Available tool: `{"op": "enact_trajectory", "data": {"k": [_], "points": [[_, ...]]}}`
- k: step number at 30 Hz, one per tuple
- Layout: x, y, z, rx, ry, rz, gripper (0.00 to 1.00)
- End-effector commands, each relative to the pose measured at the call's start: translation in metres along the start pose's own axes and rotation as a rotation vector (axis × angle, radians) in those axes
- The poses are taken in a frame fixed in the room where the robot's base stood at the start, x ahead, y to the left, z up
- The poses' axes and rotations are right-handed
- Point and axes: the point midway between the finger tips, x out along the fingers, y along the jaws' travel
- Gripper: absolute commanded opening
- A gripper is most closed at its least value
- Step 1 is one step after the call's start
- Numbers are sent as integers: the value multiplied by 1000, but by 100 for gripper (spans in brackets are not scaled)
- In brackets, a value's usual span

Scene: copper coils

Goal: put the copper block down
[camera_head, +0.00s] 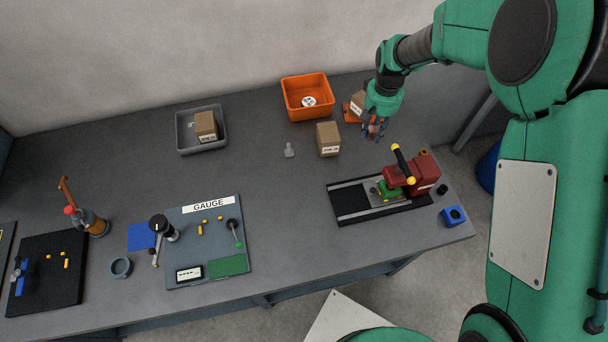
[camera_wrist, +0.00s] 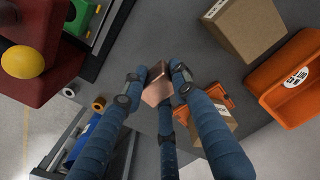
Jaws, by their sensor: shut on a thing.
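My gripper (camera_head: 377,131) is at the right part of the table, in front of the orange tray with a cardboard box. In the wrist view, the blue fingers of my gripper (camera_wrist: 158,92) are closed around a small copper block (camera_wrist: 158,82). The block looks pinkish-brown and tilted in that view. In the head view the copper block (camera_head: 374,129) is small and partly covered by the fingers. It appears to be held above the grey table (camera_head: 270,150); its exact height cannot be told.
A red machine (camera_head: 425,172) with a black lever stands in front of my gripper. A cardboard box (camera_head: 328,138) stands to the left, with an orange bin (camera_head: 308,92) behind it. A grey tray (camera_head: 181,136) and a gauge board (camera_head: 181,256) lie further left. Bare table lies between them.

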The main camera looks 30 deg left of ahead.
Motion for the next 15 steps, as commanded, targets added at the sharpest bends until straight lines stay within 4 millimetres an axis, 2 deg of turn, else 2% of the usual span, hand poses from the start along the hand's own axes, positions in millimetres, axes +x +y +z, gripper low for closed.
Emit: {"op": "enact_trajectory", "data": {"k": [8, 15], "points": [[7, -58, 42, -45, 1, 0, 0], [19, -120, 105, -97, 0, 0, 0]]}}
